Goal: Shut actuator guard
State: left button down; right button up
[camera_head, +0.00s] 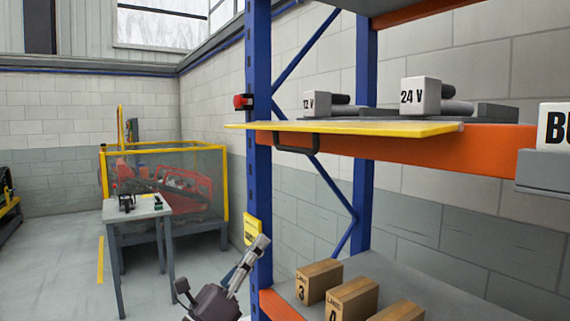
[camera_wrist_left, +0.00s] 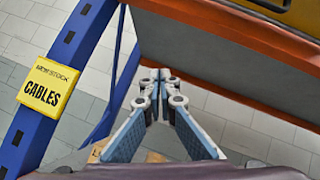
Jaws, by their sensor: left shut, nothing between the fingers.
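A flat yellow panel (camera_head: 360,128), which looks like the actuator guard, lies about level at the front of the upper shelf and sticks out past the orange beam. A dark handle (camera_head: 296,143) hangs under its left part. Blocks marked 12 V (camera_head: 316,104) and 24 V (camera_head: 420,96) with dark cylinders stand behind it. My left gripper (camera_head: 262,242) is shut and empty, well below the panel, in front of the blue post. In the left wrist view its fingertips (camera_wrist_left: 160,76) meet with nothing between them. My right gripper is out of view.
The blue rack post (camera_head: 259,190) stands close by my left gripper, with a yellow CABLES sign (camera_wrist_left: 48,86) on it. Numbered cardboard boxes (camera_head: 352,299) sit on the lower shelf. A grey table (camera_head: 140,211) and a yellow-framed enclosure (camera_head: 226,185) stand farther left.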

pick_arm(q)
jog(key=s+d+r+m+g+h, duration=0.35)
jog(key=s+r+m+h, duration=0.25)
jog(key=r+m, duration=0.35)
jog(key=p+x, duration=0.5)
jog(key=x, duration=0.5)
jog(key=shift+n+g, duration=0.25)
jog(key=shift+n, duration=0.1)
jog(key=a, duration=0.1)
jog(key=s+a+r+p, duration=0.1)
jog(key=a, duration=0.1)
jog(key=shift+s+a+r, duration=0.2)
jog(key=shift+s+r, duration=0.15)
